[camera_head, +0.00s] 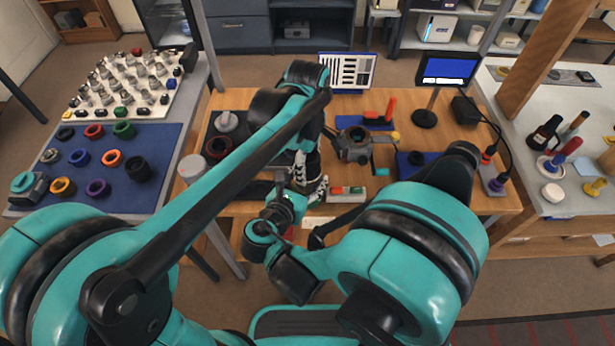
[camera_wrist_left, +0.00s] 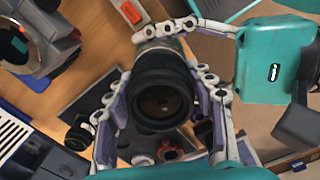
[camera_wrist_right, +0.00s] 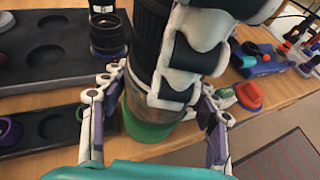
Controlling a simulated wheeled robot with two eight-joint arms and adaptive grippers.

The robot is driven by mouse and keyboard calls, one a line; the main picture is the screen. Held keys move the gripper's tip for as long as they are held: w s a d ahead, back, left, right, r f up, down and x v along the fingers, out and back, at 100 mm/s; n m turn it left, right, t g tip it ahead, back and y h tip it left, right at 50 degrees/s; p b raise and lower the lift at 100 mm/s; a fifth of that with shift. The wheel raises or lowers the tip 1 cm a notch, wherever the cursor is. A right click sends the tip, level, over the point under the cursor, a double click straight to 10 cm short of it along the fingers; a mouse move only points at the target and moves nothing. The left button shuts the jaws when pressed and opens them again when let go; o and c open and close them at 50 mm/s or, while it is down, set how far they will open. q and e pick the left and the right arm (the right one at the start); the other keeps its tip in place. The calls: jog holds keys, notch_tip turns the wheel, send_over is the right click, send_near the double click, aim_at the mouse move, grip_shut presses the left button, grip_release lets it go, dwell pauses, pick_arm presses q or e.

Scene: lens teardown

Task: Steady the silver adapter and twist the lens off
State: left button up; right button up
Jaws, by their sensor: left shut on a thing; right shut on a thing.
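The black lens (camera_wrist_left: 160,92) is between the fingers of my left gripper (camera_wrist_left: 165,112), which is shut on it, with the lens's open end facing the left wrist camera. In the right wrist view the lens's ribbed black barrel (camera_wrist_right: 150,30) stands above the silver adapter (camera_wrist_right: 141,92), which has a green part (camera_wrist_right: 150,128) at its lower end. My right gripper (camera_wrist_right: 152,122) is shut around the adapter, below the left gripper's pale fingers. In the head view my left gripper (camera_head: 307,168) is over the bench, and the joint between lens and adapter is largely hidden.
A blue mat (camera_head: 155,190) with coloured rings lies on the left table.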

pick_arm(q)
jog(key=shift+n, duration=1.3)
pick_arm(e)
jog(key=shift+c, duration=0.5)
pick_arm(q)
jog(key=shift+n, duration=1.3)
jog(key=shift+n, duration=1.3)
jog(key=shift+n, duration=0.6)
